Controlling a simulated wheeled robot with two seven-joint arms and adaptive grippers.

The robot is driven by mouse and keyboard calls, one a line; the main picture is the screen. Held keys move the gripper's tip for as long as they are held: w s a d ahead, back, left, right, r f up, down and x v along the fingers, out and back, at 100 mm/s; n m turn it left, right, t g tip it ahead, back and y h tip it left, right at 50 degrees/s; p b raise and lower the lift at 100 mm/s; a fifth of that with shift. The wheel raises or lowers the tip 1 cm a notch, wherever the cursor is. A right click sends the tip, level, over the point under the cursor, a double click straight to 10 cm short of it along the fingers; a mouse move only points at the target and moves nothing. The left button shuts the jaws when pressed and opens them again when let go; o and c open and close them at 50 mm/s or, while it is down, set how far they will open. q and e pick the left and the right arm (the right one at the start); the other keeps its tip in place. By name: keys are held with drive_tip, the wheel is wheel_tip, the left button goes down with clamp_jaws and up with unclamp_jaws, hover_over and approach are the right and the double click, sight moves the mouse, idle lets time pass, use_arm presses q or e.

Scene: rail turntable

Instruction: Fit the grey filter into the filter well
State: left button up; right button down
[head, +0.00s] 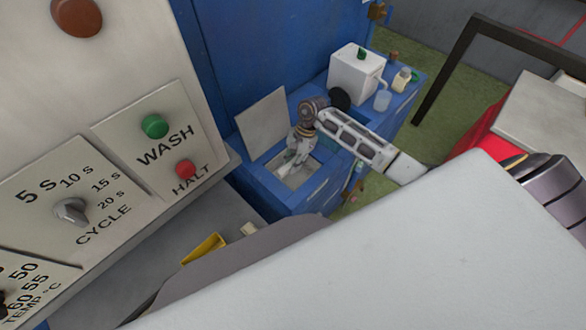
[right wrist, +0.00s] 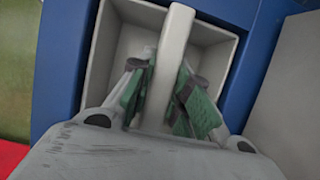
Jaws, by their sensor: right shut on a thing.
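The filter well (head: 312,180) is a square, grey-lined recess in the blue bench, with a pale lid standing open behind it. It also shows in the right wrist view (right wrist: 218,48). My right gripper (head: 290,167) reaches down into the well's opening. In the right wrist view its green-padded fingers (right wrist: 170,100) are shut on a pale grey bar, which I take to be the grey filter (right wrist: 174,50). The filter lies across the opening; its lower part is hidden by my gripper, so I cannot tell whether it is seated. My left gripper is not in view.
The open lid (head: 263,122) stands close to my right gripper. A white box (head: 355,75), a cup (head: 382,100) and a small jar (head: 402,80) stand farther back on the bench. The control panel (head: 150,140) fills the left side. A yellow object (head: 204,249) lies below it.

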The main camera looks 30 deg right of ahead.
sight(293, 177)
drive_tip(key=shift+f, duration=1.65)
drive_tip(key=shift+f, duration=0.15)
drive_tip(key=c, duration=1.3)
unclamp_jaws()
drive_tip(key=shift+c, duration=0.2)
drive_tip(key=shift+b+v, duration=0.5)
drive_tip(key=shift+v, duration=5.6)
drive_tip(key=shift+a, duration=0.1)
